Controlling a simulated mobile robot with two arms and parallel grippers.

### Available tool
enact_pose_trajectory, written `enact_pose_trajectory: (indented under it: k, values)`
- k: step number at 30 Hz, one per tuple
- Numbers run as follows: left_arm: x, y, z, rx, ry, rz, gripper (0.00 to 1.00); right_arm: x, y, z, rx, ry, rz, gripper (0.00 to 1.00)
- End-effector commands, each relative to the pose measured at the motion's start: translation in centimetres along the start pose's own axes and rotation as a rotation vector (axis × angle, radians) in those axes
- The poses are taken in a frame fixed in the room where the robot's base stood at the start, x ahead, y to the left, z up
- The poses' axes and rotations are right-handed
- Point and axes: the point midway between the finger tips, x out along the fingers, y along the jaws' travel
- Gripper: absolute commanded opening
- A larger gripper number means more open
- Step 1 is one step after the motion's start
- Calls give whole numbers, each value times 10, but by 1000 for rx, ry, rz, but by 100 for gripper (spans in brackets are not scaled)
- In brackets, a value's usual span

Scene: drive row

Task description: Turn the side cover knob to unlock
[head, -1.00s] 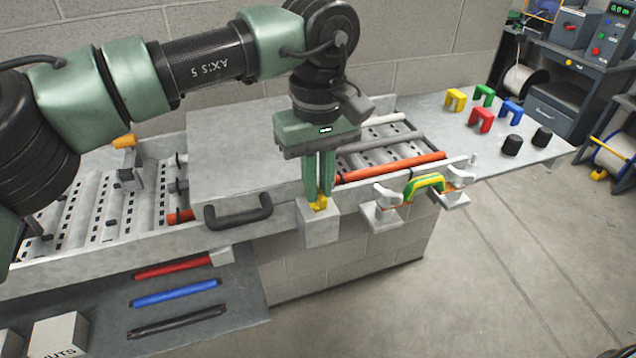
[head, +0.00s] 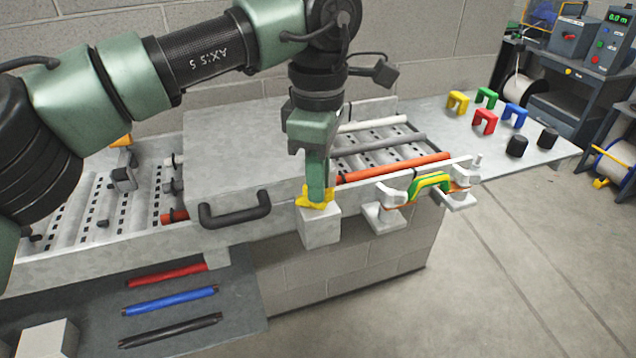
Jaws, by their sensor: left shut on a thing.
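A yellow knob (head: 316,200) sits on top of a pale grey block (head: 319,227) at the front side of the conveyor. My left gripper (head: 317,190) points straight down and is shut on the knob; its fingers hide part of it. The grey side cover (head: 240,150) lies flat over the rollers left of the gripper, with a black handle (head: 235,210) at its front edge. My right gripper is not in view.
A green and yellow bracket (head: 430,184) rests between white holders right of the block. Coloured U-shaped pieces and black knobs (head: 517,146) stand on the right table. Red, blue (head: 170,300) and black rods lie on the lower shelf.

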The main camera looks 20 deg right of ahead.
Motion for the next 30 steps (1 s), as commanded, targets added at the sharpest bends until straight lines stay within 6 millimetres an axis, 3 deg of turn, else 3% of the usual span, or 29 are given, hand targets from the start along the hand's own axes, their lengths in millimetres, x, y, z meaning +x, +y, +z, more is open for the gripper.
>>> enact_pose_trajectory:
  k: [15, 30]
  values:
    - [0, 0, 0, -437, -1, 2, 0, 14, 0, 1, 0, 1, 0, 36]
    - [-1, 0, 0, -605, -1, 2, 0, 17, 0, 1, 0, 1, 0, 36]
